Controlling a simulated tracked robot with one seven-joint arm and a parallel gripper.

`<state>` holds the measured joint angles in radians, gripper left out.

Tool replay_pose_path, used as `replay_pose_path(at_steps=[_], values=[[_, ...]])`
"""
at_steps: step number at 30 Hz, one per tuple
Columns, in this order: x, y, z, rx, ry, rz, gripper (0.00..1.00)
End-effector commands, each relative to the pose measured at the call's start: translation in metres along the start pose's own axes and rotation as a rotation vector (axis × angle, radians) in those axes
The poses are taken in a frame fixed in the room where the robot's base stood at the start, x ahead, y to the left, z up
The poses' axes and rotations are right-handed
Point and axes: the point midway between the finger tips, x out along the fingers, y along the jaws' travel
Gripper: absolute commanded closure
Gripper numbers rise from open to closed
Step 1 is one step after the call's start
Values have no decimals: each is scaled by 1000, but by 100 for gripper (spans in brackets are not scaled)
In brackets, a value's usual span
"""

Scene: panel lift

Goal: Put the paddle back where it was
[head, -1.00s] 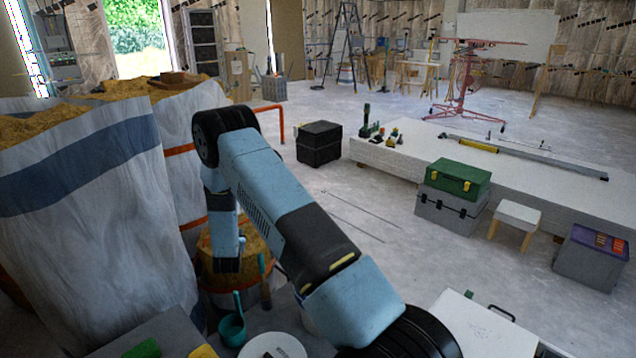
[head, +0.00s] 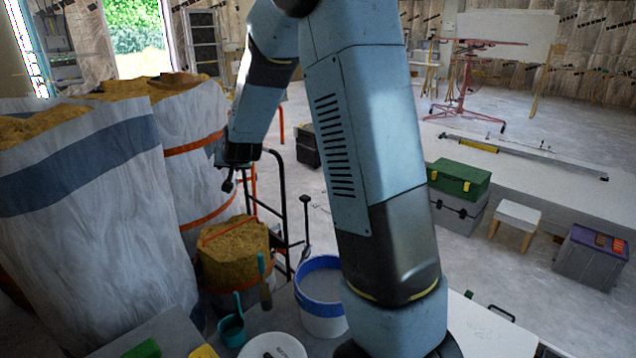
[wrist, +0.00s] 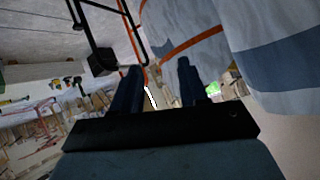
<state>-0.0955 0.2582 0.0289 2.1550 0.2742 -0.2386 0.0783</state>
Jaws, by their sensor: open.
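My gripper (head: 229,184) hangs in front of the big sacks, above the smaller sand-topped container, in the head view. In the wrist view my gripper (wrist: 158,67) shows two dark fingers apart with nothing between them. A thin dark rod with a knobbed end (head: 306,228) stands behind the blue-rimmed white bucket (head: 322,300). I cannot tell whether this rod is the paddle, or whether its lower end is in the bucket. My arm hides part of the area to the right of the bucket.
A black tube frame (head: 282,190) stands right of my gripper. Large white sacks (head: 90,200) fill the left. The sand-topped container (head: 232,252), a teal scoop (head: 232,328) and a white round lid (head: 273,347) are below. Open floor lies beyond the bucket.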

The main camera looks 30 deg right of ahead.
Motion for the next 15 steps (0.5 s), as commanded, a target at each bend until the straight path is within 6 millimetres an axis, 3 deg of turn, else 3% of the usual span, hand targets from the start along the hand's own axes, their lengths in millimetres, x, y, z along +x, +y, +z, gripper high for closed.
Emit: replay_pose_path(at_steps=[1,6,10,15], values=[[-20,1,-6,-7,-11,-4,57],[-80,5,-10,-45,-74,-14,57],[-125,2,-4,-90,-126,-20,57],[-187,17,2,-118,-184,-20,57]])
